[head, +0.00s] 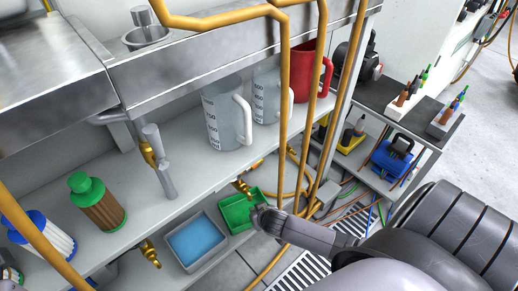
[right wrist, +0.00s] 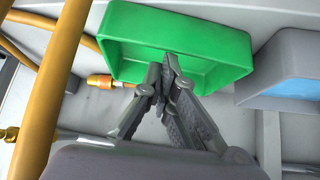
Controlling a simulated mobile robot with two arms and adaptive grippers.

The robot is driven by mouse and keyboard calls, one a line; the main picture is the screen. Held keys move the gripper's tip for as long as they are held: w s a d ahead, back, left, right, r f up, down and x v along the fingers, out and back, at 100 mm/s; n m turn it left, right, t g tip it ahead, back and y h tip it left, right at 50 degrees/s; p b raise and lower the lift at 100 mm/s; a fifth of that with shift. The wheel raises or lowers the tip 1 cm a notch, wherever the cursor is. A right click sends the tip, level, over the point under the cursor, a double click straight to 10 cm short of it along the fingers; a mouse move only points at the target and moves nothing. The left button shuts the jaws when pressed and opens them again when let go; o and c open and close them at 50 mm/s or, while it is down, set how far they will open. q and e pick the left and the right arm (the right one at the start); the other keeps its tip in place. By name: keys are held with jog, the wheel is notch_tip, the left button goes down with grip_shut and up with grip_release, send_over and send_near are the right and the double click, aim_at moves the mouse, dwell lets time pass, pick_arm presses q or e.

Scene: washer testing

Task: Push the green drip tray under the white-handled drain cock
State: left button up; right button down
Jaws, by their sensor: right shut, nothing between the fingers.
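The green drip tray (head: 232,218) sits at the lower shelf's front side, beside a grey tray of blue liquid. It also fills the upper middle of the right wrist view (right wrist: 215,62). My right gripper (head: 260,214) is shut and empty; in the wrist view its fingertips (right wrist: 166,72) are at the tray's near wall, seemingly touching it. A brass drain cock (head: 243,187) is at the tray's back left edge in the head view. Another brass cock (head: 150,252) is left of the grey tray. I cannot tell which cock has the white handle. My left gripper is not in view.
The grey tray (head: 170,232) stands close left of the green one. Orange pipes (head: 284,120) run upright near my right gripper. Measuring jugs (head: 226,115) and a green-capped bottle (head: 97,202) stand on the shelf. A floor grate (head: 310,270) lies in front.

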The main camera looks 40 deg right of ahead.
jog(key=v, duration=1.1)
